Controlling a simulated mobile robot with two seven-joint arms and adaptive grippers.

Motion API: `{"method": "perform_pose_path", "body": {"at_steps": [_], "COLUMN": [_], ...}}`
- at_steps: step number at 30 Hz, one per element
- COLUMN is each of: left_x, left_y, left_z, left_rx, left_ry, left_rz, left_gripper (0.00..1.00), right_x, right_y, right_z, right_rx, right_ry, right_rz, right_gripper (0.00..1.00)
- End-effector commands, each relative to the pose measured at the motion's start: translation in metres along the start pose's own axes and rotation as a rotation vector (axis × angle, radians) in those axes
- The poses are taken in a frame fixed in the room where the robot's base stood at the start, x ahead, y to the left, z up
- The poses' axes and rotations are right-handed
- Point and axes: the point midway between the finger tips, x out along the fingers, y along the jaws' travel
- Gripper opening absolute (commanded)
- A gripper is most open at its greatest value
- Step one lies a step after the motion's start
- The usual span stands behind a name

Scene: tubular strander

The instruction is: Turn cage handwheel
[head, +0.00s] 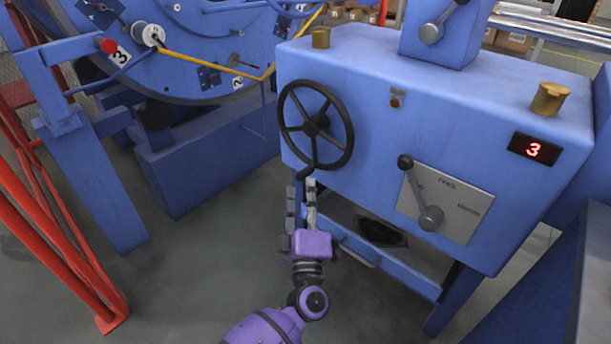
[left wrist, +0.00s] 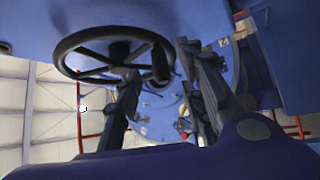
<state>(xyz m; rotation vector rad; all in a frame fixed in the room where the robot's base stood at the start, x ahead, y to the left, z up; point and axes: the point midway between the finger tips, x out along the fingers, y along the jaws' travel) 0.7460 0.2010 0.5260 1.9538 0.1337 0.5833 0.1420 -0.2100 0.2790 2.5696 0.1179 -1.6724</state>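The black cage handwheel (head: 313,126) is mounted on the front face of the blue cabinet, with several spokes and a dark crank knob (head: 305,173) at its lower rim. My left gripper (head: 300,189) is just below the knob, fingers pointing up at it. Its two fingers are apart with nothing clamped between them. In the left wrist view the handwheel (left wrist: 118,50) fills the upper left, and its knob (left wrist: 160,64) appears between the open fingers. I cannot tell whether a finger touches the knob. My right gripper is not in view.
The cabinet (head: 370,125) carries a lever plate (head: 460,205), a red display (head: 534,150) reading 3 and brass caps on top. A blue lower frame with a shelf is right of my gripper. The strander cage (head: 190,45) and red rails (head: 60,250) are left; floor between is clear.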

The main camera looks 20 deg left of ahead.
Motion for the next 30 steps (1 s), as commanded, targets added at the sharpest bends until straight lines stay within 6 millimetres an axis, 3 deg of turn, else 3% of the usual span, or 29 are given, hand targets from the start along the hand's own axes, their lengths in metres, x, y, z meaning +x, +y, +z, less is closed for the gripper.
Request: {"method": "perform_pose_path", "body": {"at_steps": [9,21,30], "left_x": [0.048,0.059,0.058], "left_y": [-0.001,0.000,0.000], "left_z": [0.001,0.000,0.001], "left_rx": [0.002,0.002,0.002], "left_ry": [-0.001,-0.003,-0.003], "left_rz": [0.002,0.001,0.001], "left_gripper": [0.37,0.37,0.00], "right_x": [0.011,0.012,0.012], "right_y": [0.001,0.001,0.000], "right_z": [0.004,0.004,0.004], "right_rx": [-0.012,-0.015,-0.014], "right_ry": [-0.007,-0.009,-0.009], "right_rz": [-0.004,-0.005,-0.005], "right_gripper": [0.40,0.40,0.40]}}
